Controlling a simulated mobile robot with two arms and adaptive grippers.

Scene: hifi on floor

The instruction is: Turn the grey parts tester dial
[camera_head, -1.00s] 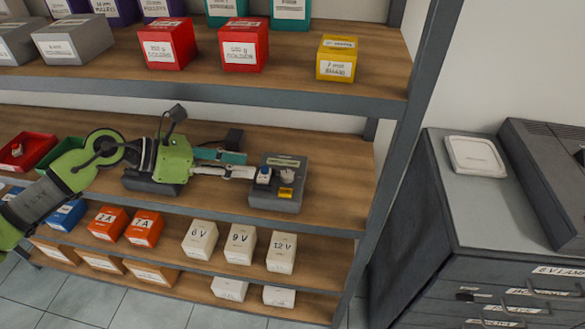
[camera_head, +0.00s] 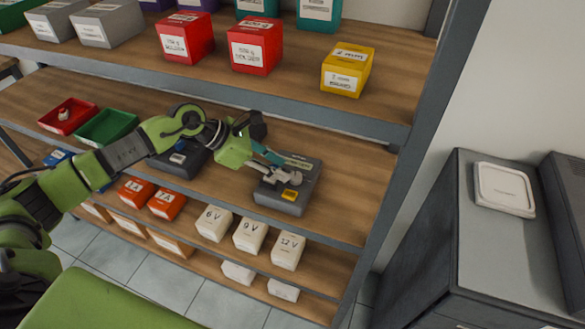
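The grey parts tester (camera_head: 282,207) sits on the middle shelf, near its right end. It has a pale display strip at the back and a yellow label at the front. My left gripper (camera_head: 272,172) reaches over the tester's top from the left, with its tips at the pale dial (camera_head: 295,176). The fingers partly cover the tester's top and the dial. I cannot tell whether they touch the dial or how far they are closed. My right gripper is not in view.
Red (camera_head: 68,116) and green (camera_head: 106,127) bins lie at the left. White voltage boxes (camera_head: 249,236) stand below. The upper shelf edge (camera_head: 300,103) runs above my gripper; a grey cabinet (camera_head: 455,230) stands right.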

